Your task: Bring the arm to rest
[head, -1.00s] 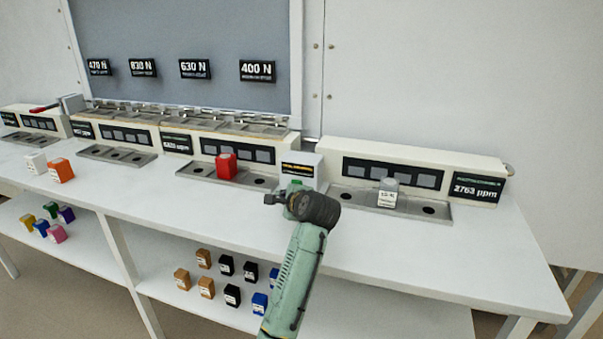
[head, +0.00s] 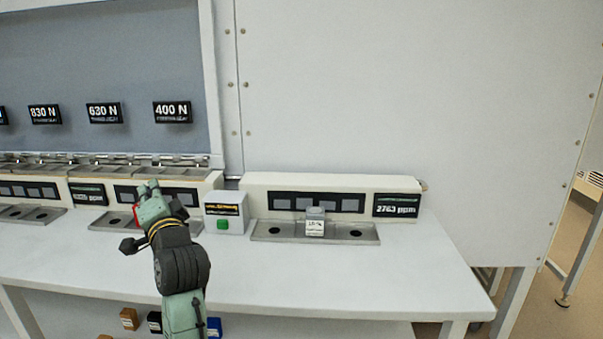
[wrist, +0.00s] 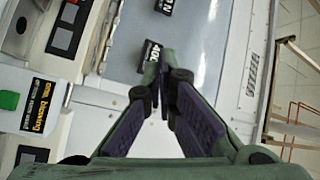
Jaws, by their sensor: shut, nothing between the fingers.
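My arm reaches up from the bottom of the head view, left of centre. My gripper (wrist: 163,65) has its two fingers together at the tips in the wrist view, with nothing between them. In the head view my gripper (head: 148,190) is raised above the bench, in front of a metal tray. It partly hides a red block (head: 135,214) behind it.
The white bench (head: 320,276) is clear at the front. A box with a green button (head: 223,225) stands right of my arm. A grey-white container (head: 315,222) sits in the right metal tray (head: 273,230). Several small blocks lie on the shelf below.

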